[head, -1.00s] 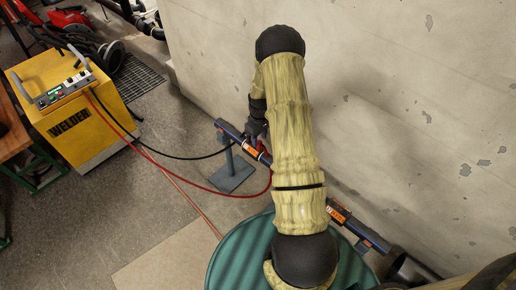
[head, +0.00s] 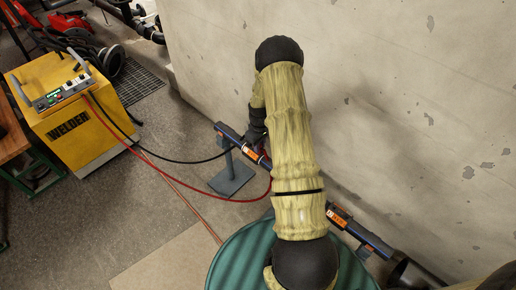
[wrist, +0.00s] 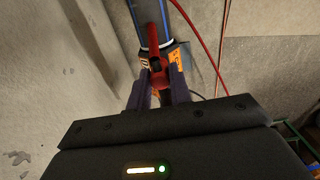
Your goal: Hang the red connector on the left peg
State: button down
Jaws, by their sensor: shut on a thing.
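The red connector (wrist: 158,75) is between the fingers of my gripper (wrist: 160,90) in the wrist view, right against the dark pipe. My gripper is shut on it. A red cable (wrist: 192,30) runs up past it in that view. In the head view my gripper (head: 257,138) is at the pipe (head: 229,131) on its stand, partly hidden by my arm, and I cannot make out the connector clearly there. I cannot pick out the left peg in either view.
The yellow welder (head: 85,138) stands at the left, with red and black cables running from it towards the pipe. A grey stand (head: 232,178) holds the pipe near the concrete wall (head: 400,70). A green drum (head: 235,262) stands at the bottom.

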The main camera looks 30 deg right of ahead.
jog(key=shift+a+r, duration=0.1)
jog(key=shift+r, duration=0.05)
jog(key=shift+r+p, duration=1.45)
jog(key=shift+r+p, duration=0.9)
jog(key=shift+r, duration=0.15)
jog(key=s+a+r+m+p, duration=0.2)
jog(key=s+a+r+p, duration=0.2)
jog(key=a+p, duration=0.3)
jog(key=s+a+r+m+p, duration=0.2)
jog(key=a+p, duration=0.6)
jog(key=p, duration=0.9)
notch_tip(320, 180, up, 4)
jog(key=shift+s+a+f, duration=0.15)
jog(key=shift+s+f, duration=0.05)
jog(key=shift+s, duration=1)
